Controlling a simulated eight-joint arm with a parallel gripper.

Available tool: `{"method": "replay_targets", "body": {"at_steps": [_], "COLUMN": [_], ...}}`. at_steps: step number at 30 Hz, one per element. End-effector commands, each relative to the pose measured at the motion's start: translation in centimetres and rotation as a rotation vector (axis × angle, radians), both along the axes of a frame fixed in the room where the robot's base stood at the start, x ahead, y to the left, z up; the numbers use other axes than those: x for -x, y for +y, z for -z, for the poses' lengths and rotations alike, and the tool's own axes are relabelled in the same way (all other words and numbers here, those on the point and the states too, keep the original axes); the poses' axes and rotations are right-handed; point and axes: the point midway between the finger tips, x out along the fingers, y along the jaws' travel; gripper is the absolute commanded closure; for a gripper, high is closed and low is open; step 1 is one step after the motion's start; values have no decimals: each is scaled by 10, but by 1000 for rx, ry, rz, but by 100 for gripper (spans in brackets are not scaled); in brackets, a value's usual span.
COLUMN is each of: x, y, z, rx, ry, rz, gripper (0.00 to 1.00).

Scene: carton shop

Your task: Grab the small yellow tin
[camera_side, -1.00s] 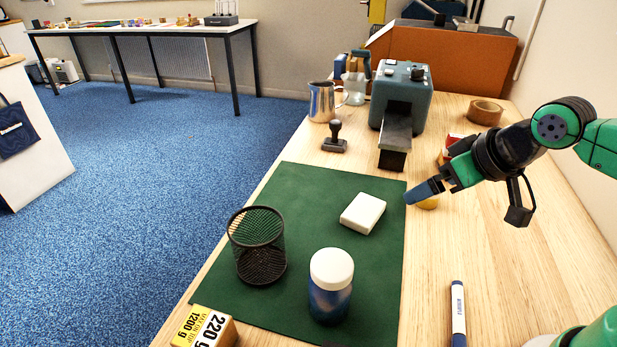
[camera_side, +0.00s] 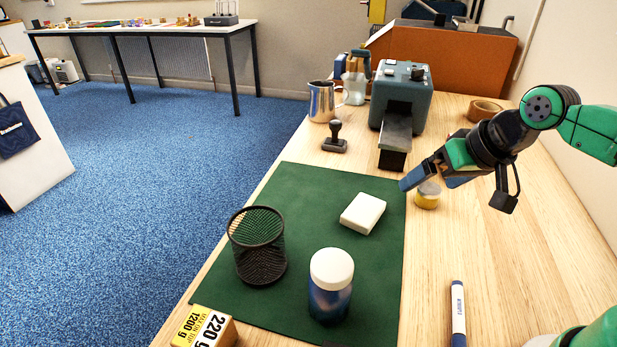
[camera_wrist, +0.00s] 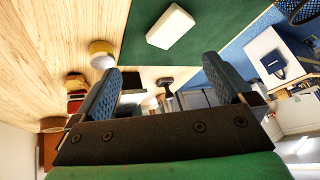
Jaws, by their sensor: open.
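The small yellow tin (camera_side: 428,198) stands upright on the wooden bench, just right of the green mat's edge. It has a yellow body with a paler band and top, and its upper part is partly covered by my gripper in the side view. My gripper (camera_side: 424,184) has blue finger pads and is open and empty, tilted down over the tin's area. In the wrist view the tin (camera_wrist: 101,48) lies outside the jaws, left of the left finger's tip. Between the open fingers (camera_wrist: 162,70) there is no tin.
A white block (camera_side: 363,213), a black mesh cup (camera_side: 258,247) and a white-lidded blue jar (camera_side: 330,285) stand on the green mat (camera_side: 305,195). A blue-grey machine (camera_side: 402,95) and tape roll (camera_side: 485,110) are behind. A marker (camera_side: 458,315) lies in front; bare bench surrounds it.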

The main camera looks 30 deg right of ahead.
Motion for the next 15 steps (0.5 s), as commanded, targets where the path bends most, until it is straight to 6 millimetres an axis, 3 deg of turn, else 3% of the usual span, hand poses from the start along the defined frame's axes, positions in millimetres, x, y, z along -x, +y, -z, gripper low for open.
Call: {"method": "replay_targets", "body": {"at_steps": [8,15], "x": [-45,-72], "y": [-37,-85], "z": [19,51], "rx": [-564,-1068], "ry": [191,368], "rz": [573,997], "gripper": [1,1]}}
